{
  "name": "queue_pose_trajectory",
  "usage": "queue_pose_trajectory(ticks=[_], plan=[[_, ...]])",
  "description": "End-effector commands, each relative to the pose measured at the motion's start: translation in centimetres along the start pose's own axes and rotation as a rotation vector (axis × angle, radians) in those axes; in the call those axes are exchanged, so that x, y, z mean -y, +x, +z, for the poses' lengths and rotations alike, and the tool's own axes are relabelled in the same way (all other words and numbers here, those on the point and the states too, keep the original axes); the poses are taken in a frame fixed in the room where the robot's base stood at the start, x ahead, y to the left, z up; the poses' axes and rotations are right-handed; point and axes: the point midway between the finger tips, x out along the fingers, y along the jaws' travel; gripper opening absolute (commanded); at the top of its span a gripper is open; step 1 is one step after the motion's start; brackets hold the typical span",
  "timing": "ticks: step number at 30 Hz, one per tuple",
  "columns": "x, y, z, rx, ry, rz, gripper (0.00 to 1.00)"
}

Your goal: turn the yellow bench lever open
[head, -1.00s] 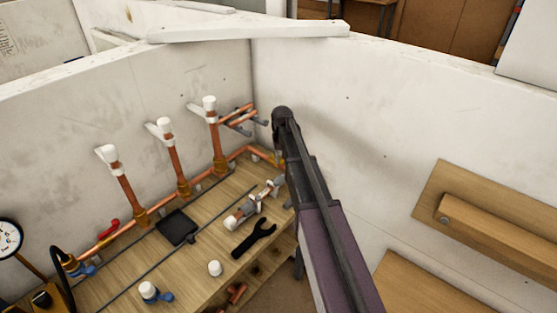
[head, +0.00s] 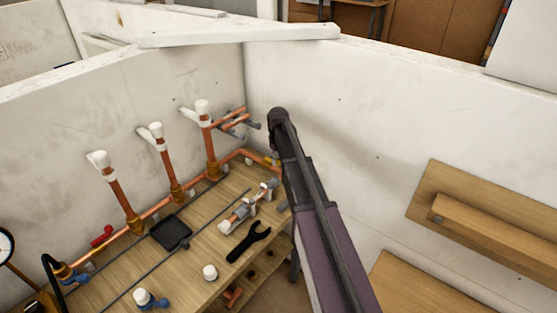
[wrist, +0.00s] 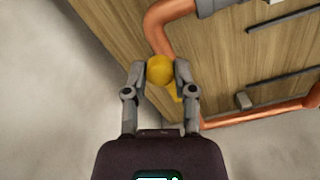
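The yellow bench lever (wrist: 160,69) shows in the wrist view as a rounded yellow end, with a smaller yellow part behind it at its lower right. It stands beside the bend of a copper pipe. My gripper (wrist: 160,70) has one finger on each side of the yellow end, and both fingertips appear to touch it. In the head view a small yellow bit of the lever (head: 269,160) shows at the right end of the bench pipe. My arm hides most of the lever and my fingers there.
White walls stand close behind and to the right. A wooden wall board (head: 480,215) is at the right.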

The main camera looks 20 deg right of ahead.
Motion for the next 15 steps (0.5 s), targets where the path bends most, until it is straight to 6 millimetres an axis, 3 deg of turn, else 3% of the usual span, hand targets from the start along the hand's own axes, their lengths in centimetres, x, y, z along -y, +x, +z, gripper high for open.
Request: queue_pose_trajectory(ticks=[1,3,4,15], plan=[[-0.1,0.0,-0.11,-0.002,0.0,0.002,0.47],[-0.1,0.0,-0.11,-0.002,0.001,0.002,0.68],[-0.09,0.0,-0.1,-0.001,0.001,0.002,0.69],[-0.03,0.0,-0.03,0.0,0.002,0.001,0.69]])
